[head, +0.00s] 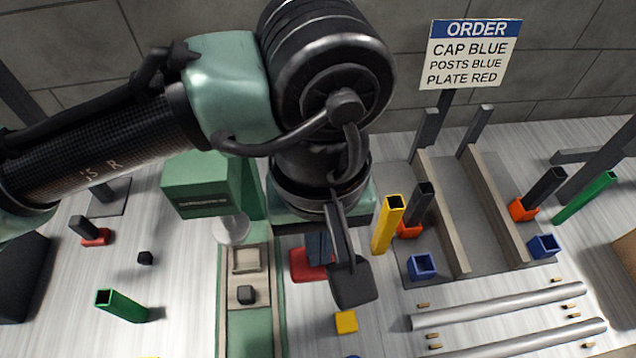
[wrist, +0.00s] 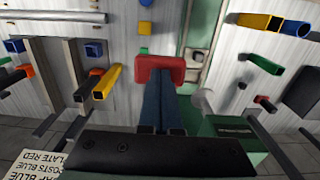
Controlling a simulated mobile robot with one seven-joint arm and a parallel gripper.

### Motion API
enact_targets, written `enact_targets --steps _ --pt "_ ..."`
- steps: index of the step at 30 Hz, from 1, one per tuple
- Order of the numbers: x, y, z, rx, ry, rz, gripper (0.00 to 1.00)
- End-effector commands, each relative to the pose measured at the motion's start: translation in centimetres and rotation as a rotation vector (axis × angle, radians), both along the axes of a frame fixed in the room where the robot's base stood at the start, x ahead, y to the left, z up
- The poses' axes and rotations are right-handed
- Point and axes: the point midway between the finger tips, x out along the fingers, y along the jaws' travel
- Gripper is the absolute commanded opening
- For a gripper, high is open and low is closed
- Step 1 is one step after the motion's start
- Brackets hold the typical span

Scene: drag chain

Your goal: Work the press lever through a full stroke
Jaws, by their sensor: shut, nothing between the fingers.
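The green press (head: 203,185) stands left of centre in the head view, with a pale round ram (head: 232,230) under its head. In the wrist view the press (wrist: 228,130) is at lower right. I cannot make out its lever for certain; my arm covers the press's right side. My gripper (head: 319,262) points down right of the press. Its blue fingers (wrist: 160,84) are shut and empty. A red block (head: 303,264) lies right at the fingertips, also in the wrist view (wrist: 160,65). I cannot tell whether they touch or whether this block is the lever's grip.
A yellow post (head: 388,225) stands close right of my gripper. A yellow cube (head: 346,322) lies in front. The railed fixture (head: 488,255) and two silver rods (head: 500,305) occupy the right. A green post (head: 122,305) lies at left. The order sign (head: 470,55) is behind.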

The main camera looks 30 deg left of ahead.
Motion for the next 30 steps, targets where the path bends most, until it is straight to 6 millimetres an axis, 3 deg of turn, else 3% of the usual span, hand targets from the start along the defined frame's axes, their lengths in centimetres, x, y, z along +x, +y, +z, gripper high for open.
enact_targets --steps 6,20,30 --pt "0.0 0.0 -1.5 -0.001 0.001 -0.001 0.00" --pt "0.1 0.0 -1.8 -0.001 0.001 -0.001 0.00" --pt "0.4 0.2 -3.7 -0.002 0.001 0.000 0.00"
